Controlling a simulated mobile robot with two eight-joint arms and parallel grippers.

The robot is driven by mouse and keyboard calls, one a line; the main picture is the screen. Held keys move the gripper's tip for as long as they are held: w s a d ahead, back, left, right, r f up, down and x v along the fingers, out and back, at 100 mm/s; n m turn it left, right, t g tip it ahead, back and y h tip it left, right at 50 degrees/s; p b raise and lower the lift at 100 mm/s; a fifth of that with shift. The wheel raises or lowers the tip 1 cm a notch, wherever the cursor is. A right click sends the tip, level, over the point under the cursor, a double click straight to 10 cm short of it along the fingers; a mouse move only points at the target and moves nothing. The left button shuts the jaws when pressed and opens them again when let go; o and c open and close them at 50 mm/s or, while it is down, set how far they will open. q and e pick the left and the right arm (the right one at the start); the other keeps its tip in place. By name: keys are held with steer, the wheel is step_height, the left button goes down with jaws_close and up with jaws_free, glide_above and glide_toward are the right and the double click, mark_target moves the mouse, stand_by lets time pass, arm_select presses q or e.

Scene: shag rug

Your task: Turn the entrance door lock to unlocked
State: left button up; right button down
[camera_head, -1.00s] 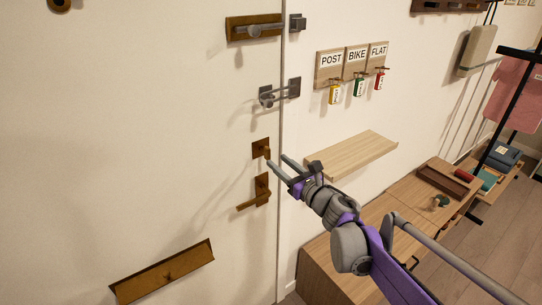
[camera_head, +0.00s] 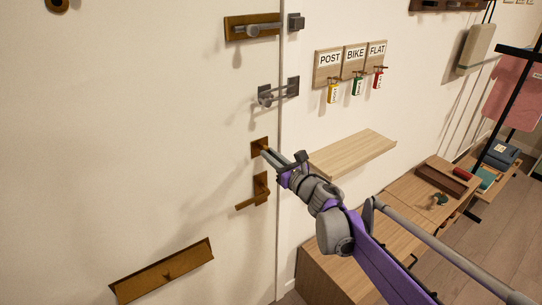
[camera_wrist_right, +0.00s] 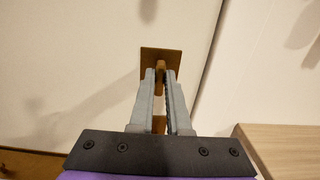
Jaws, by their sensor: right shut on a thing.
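The entrance door (camera_head: 120,130) fills the left of the head view. Its lock is a small brown square plate (camera_head: 256,147) with a turn piece, above the brown lever handle (camera_head: 258,194). My right gripper (camera_head: 265,152) is at the lock, with its fingers shut on the turn piece. In the right wrist view the lock plate (camera_wrist_right: 153,58) shows beyond the fingertips (camera_wrist_right: 160,72), with the turn piece (camera_wrist_right: 160,66) between them. The fingers hide part of the turn piece in the head view. My left gripper is not in view.
A sliding bolt (camera_head: 254,27) and a door guard (camera_head: 277,93) sit higher at the door edge. Right of it are key hooks with tags (camera_head: 357,86), a wooden wall shelf (camera_head: 351,153) close to my right arm, and a low bench (camera_head: 330,262).

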stand_by(0.4)
steer(key=shift+w+d+f+m+b, duration=0.1)
steer(key=shift+m+b, duration=0.4)
steer(key=shift+m, duration=2.5)
steer(key=shift+s+f+m+b, duration=0.1)
steer(key=shift+m+b, duration=0.45)
steer(key=shift+m, duration=2.45)
steer(key=shift+w+d+f+m+b, duration=0.1)
steer(key=shift+m+b, duration=0.4)
steer(key=shift+m, duration=2.5)
steer(key=c, duration=0.9)
jaws_free()
steer(key=v, duration=1)
steer(key=shift+s+d, duration=0.2)
steer(key=shift+s, duration=0.15)
